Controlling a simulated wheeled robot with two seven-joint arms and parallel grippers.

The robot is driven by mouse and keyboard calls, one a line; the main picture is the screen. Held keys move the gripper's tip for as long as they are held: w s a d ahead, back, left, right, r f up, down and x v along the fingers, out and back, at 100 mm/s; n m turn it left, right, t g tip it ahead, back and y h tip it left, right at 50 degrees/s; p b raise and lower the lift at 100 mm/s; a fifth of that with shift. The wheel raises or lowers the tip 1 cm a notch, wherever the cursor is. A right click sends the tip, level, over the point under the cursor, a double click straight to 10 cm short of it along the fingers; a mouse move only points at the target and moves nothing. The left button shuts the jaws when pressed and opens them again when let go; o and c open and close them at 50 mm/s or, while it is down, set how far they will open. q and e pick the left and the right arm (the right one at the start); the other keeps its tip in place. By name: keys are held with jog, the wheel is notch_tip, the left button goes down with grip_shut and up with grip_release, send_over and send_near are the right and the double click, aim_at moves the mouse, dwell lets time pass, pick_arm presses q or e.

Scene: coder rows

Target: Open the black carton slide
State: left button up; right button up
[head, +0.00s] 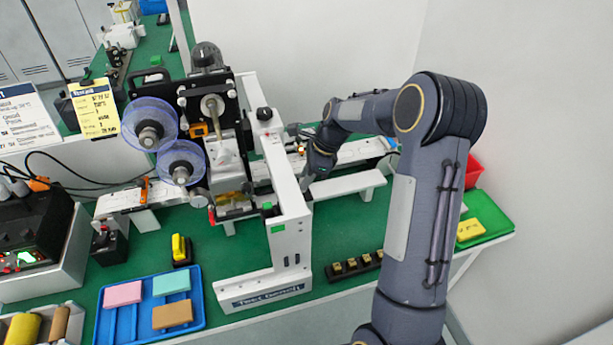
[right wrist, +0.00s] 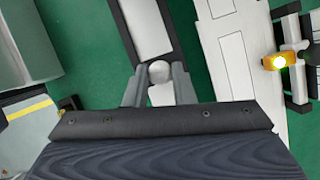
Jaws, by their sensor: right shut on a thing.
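My right gripper (head: 306,184) reaches down behind the white side frame of the machine (head: 291,215) in the head view. In the right wrist view, the fingers of my right gripper (right wrist: 159,77) are shut on a pale round knob (right wrist: 158,70). The knob sits at the near end of a long black-edged strip with white panels (right wrist: 119,25), which looks like the black carton slide. The slide cannot be made out clearly in the head view, where the arm and the machine hide that spot. How far the slide is open cannot be told. My left gripper is not in view.
A white conveyor rail (right wrist: 233,60) runs beside the slide, with an orange lamp (right wrist: 278,62) at its right. A blue tray (head: 197,321) with coloured blocks stands at front left. A black rack (head: 354,268) and green tray (head: 489,216) stand at the right.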

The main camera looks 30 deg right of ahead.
jog(key=shift+d, duration=0.15)
grip_shut()
jog(key=s+d+p, duration=0.1)
jog(key=d, duration=0.5)
jog(key=s+d, duration=0.2)
jog(key=d, duration=0.4)
jog(key=s+d+p, duration=0.1)
jog(key=d, duration=0.5)
jog(key=shift+s+d+p, duration=0.3)
jog(key=shift+d, duration=0.1)
jog(key=o, duration=0.9)
grip_release()
jog(key=shift+o, duration=0.2)
jog(key=v, duration=0.8)
jog(key=shift+b, duration=0.45)
